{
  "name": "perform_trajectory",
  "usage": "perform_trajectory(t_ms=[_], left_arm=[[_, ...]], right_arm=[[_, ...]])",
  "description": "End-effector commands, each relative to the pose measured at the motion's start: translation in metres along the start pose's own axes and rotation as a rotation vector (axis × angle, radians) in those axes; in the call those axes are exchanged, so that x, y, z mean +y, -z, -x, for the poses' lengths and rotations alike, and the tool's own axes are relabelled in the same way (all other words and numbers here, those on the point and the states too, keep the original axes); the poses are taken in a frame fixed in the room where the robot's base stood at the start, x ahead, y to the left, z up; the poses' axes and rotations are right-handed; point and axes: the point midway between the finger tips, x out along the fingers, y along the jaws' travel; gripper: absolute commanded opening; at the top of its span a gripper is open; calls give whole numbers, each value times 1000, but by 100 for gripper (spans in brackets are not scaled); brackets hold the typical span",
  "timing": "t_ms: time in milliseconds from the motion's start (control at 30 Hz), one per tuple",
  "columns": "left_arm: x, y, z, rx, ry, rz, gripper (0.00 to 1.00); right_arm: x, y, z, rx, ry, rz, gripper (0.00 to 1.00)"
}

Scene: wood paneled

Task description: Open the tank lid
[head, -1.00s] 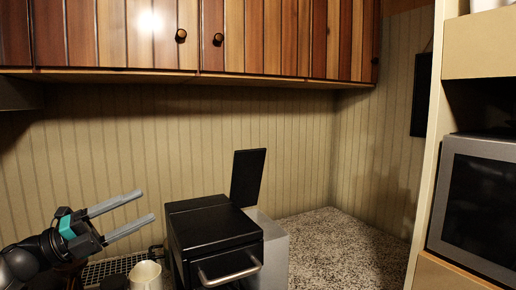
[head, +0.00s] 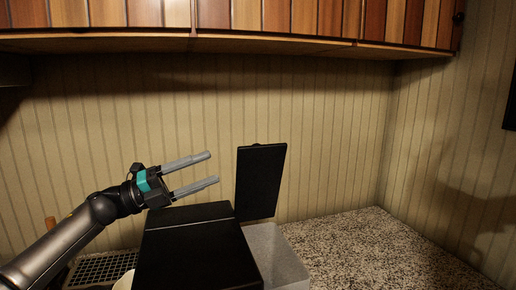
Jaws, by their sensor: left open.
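The tank lid (head: 261,181) is a thin black panel standing nearly upright at the back of a black coffee machine (head: 190,250). The grey, translucent tank (head: 276,256) is at the machine's right side, and its top looks uncovered. My left gripper (head: 214,168) is open and empty, its two grey fingers pointing right above the machine. The fingertips are just left of the lid in the picture, with a small gap between. My right gripper is not in view.
A wire rack (head: 104,268) and the edge of a pale cup (head: 124,281) are left of the machine. Wooden wall cabinets (head: 250,20) hang above. The speckled counter (head: 370,250) to the right is clear.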

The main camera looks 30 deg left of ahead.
Motion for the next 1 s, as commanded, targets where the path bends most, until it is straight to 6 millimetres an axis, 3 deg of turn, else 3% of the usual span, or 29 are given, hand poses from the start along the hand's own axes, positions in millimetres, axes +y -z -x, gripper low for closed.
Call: perform_trajectory(t_ms=[400,1000], left_arm=[[-2,-1,-57,0,2,-1,69],[-2,-1,-118,-2,2,1,69]], right_arm=[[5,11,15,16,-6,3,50],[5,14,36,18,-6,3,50]])
